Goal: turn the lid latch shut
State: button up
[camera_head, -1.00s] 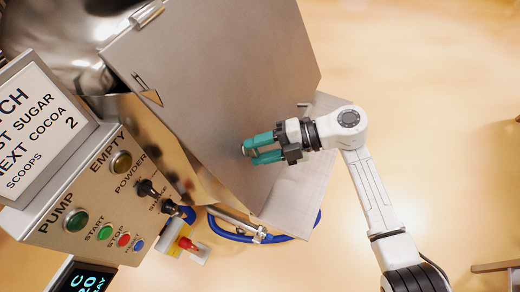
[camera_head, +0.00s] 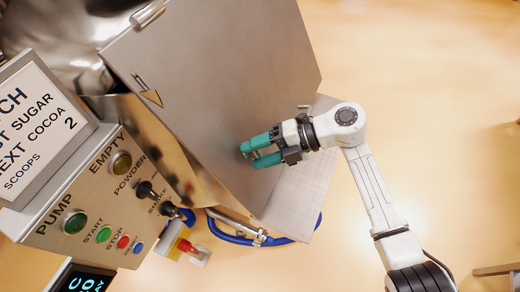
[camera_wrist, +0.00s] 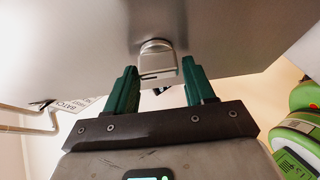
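The lid (camera_head: 215,75) is a large grey metal plate that stands tilted at the hopper. The lid latch (camera_wrist: 158,62) is a small rounded metal piece on the lid's face near its lower edge. In the wrist view it sits between and just beyond my fingertips, with a gap visible on the right side. My gripper (camera_head: 249,156) has green fingers and is at the lid's lower part, around the latch. The fingers also show apart in the wrist view (camera_wrist: 160,80). In the head view the fingers mostly hide the latch.
A control panel (camera_head: 100,205) with buttons and switches stands left, below a display sign (camera_head: 35,125). A red-handled valve (camera_head: 187,246) and blue hose (camera_head: 240,238) lie below the lid. Green rounded objects (camera_wrist: 300,130) are at the right in the wrist view.

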jog(key=shift+o, duration=1.1)
jog(key=shift+w+d, duration=0.1)
jog(key=shift+d, duration=0.1)
jog(key=b+v, duration=0.2)
jog(key=v, duration=0.8)
jog(key=shift+d+r, duration=0.25)
